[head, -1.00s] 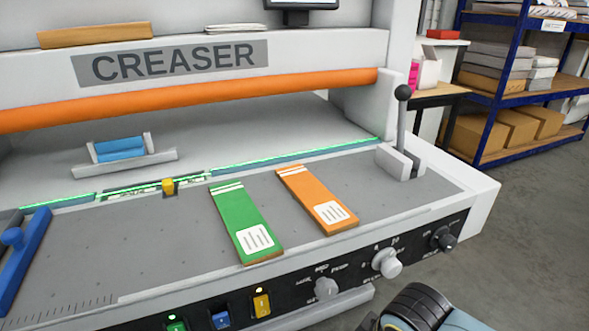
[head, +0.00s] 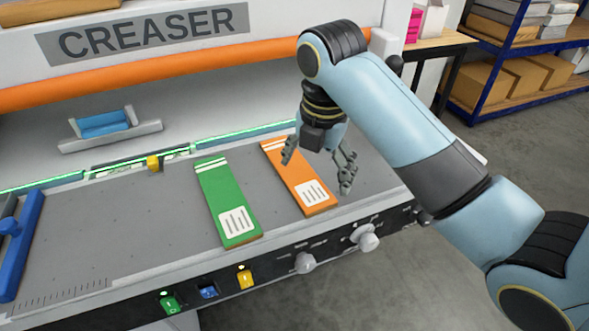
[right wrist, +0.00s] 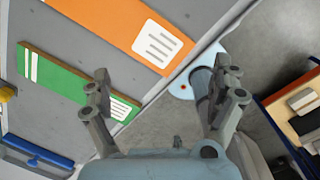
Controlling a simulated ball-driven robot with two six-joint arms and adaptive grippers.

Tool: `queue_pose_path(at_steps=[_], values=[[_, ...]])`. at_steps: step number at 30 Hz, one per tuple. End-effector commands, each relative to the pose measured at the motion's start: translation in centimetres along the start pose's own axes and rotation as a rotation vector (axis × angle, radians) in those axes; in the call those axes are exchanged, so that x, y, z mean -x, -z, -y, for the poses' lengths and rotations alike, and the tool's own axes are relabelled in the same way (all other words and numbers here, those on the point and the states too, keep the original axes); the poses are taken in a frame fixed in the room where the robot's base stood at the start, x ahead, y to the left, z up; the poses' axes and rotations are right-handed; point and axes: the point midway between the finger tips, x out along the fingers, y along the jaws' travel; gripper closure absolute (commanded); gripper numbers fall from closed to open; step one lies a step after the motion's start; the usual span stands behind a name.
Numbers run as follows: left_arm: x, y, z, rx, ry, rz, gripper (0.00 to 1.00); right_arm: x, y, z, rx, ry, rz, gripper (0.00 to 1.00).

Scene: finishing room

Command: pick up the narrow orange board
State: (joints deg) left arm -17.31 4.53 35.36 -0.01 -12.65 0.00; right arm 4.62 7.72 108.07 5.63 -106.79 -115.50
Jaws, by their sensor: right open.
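The narrow orange board (head: 290,166) lies flat on the grey bed of the creaser, with white stripes at its far end and a white label at its near end. In the right wrist view the orange board (right wrist: 125,27) crosses the top. My right gripper (head: 318,173) is open and empty above the orange board, its fingers spread to either side and hiding part of it. My left gripper is not in view.
A green board (head: 216,190) lies just left of the orange one. A blue-handled slider (head: 20,240) is at the left of the bed. Knobs (head: 365,238) line the front panel. The orange bar (head: 180,69) spans the machine behind the bed.

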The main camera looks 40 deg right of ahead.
Motion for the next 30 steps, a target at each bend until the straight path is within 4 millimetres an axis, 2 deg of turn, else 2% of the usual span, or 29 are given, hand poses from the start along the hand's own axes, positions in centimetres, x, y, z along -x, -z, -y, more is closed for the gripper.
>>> queue_pose_path(at_steps=[1,6,10,14,21,26,30], values=[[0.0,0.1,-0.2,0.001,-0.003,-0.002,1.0,0.5,-1.0,-1.5,0.149,0.008,-0.012,0.06],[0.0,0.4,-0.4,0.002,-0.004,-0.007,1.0,2.1,-3.1,-4.8,0.621,0.029,-0.066,0.06],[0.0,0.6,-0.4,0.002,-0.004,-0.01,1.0,3.0,-3.9,-6.2,0.833,0.029,-0.096,0.06],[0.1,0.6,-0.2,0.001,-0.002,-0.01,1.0,2.7,-4.2,-6.5,0.923,0.028,-0.111,0.06],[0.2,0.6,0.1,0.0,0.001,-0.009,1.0,-1.1,-3.9,-6.3,0.934,0.028,-0.112,0.06],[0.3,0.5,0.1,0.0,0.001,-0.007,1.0,-2.4,-3.9,-6.1,0.934,0.029,-0.11,0.06],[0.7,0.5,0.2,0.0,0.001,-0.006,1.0,-4.2,-4.0,-5.5,0.933,0.03,-0.113,0.06]])
